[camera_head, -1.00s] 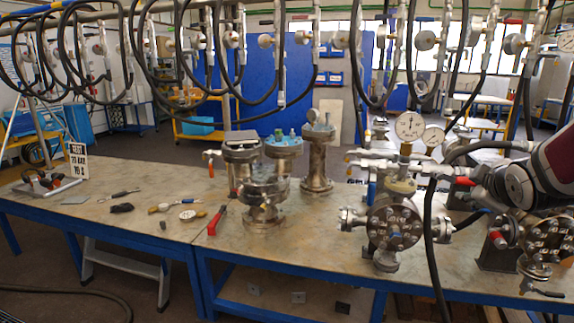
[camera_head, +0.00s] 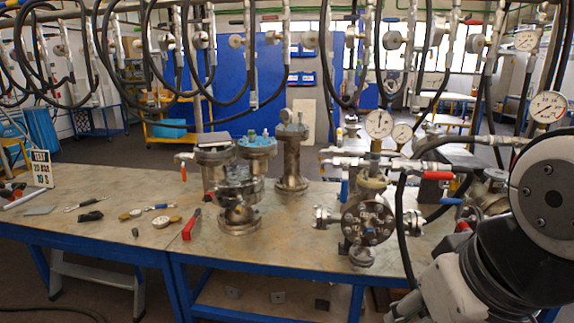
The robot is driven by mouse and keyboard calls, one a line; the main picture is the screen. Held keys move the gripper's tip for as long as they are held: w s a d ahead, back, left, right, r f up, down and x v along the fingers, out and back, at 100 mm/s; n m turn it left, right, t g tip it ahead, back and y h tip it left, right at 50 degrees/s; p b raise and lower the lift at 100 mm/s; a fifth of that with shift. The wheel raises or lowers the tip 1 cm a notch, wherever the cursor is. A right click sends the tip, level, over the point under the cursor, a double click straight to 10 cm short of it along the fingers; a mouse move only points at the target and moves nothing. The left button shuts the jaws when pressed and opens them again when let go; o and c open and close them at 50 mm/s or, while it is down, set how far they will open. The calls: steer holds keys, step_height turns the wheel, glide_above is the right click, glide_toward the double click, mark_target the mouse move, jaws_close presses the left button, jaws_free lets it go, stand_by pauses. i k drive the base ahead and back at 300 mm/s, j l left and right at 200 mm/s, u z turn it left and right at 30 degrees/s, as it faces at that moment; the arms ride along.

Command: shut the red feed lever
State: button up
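Several red handles are in view, and I cannot tell which is the feed lever. One red lever (camera_head: 437,175) lies along the piping on the right, beside the gauged vessel (camera_head: 368,222). Another red lever (camera_head: 183,173) hangs down at the left cluster of vessels. A third red grip (camera_head: 463,227) is partly hidden by my arm at the right. A blue lever (camera_head: 344,192) hangs down on the gauged vessel's left side. My arm fills the lower right. My gripper is not in view.
A red-handled tool (camera_head: 191,224), gauges (camera_head: 166,222) and small tools lie on the metal bench (camera_head: 110,235). A flanged vessel cluster (camera_head: 238,195) stands mid-bench. Black hoses (camera_head: 402,230) hang before the right vessel and overhead. A small sign (camera_head: 41,168) stands at far left.

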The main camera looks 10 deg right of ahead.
mark_target(435, 175)
steer(key=i+l, duration=0.1)
steer(key=l, duration=0.4)
steer(key=i+l, duration=0.15)
steer(key=l, duration=0.35)
steer(key=i+l, duration=0.1)
steer(key=l, duration=0.4)
steer(key=i+l, duration=0.1)
steer(key=l, duration=0.45)
steer(key=i+j, duration=0.15)
steer(key=i+u, duration=0.05)
steer(key=i, duration=0.05)
